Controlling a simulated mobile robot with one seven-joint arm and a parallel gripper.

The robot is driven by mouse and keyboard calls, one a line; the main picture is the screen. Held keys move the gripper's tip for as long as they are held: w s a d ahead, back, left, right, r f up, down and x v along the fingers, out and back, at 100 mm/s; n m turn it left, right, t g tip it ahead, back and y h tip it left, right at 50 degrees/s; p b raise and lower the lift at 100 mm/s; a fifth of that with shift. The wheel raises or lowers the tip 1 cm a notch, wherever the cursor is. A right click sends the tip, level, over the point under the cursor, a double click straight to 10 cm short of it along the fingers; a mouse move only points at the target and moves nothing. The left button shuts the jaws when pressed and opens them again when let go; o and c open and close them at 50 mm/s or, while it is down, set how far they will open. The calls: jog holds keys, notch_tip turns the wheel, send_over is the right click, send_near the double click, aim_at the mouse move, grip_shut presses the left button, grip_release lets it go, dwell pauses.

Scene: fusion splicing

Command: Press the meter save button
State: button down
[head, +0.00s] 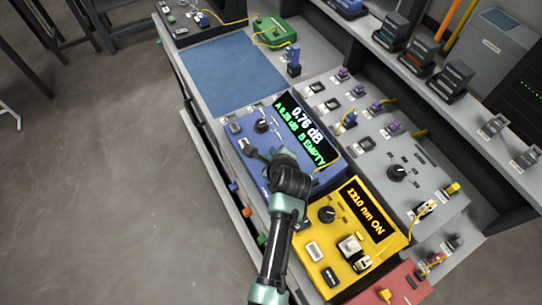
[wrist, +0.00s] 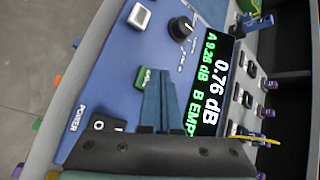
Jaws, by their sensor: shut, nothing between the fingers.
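The blue meter (head: 232,155) sits on the bench, and its black display reads 0.76 dB, with a line for A and "B EMPTY". In the wrist view the meter's blue top (wrist: 115,75) fills the middle. A green button (wrist: 140,78) on it is partly hidden by my fingers, and its label is not readable. My gripper (wrist: 160,72) is shut and empty, with its fingertips over or right beside the green button; contact cannot be told. In the head view my gripper (head: 250,150) is over the meter's front part and hides the button.
A white button (wrist: 139,16), a black knob (wrist: 181,28) and a power switch (wrist: 104,125) share the meter's top. A yellow unit (head: 345,235) reading "1310 nm ON" stands close to my arm. A blue mat (head: 225,75) lies clear beyond the meter.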

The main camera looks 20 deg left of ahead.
jog(key=shift+f, duration=0.1)
jog(key=shift+f, duration=0.35)
jog(key=shift+f+b, duration=0.45)
jog(key=shift+f, duration=0.05)
dwell(0.6)
jog(key=shift+r, duration=0.1)
jog(key=shift+r+p, duration=0.8)
jog(key=shift+p, duration=0.25)
notch_tip(320, 180, up, 5)
jog(key=p, duration=0.5)
jog(key=shift+r, duration=0.1)
dwell(0.5)
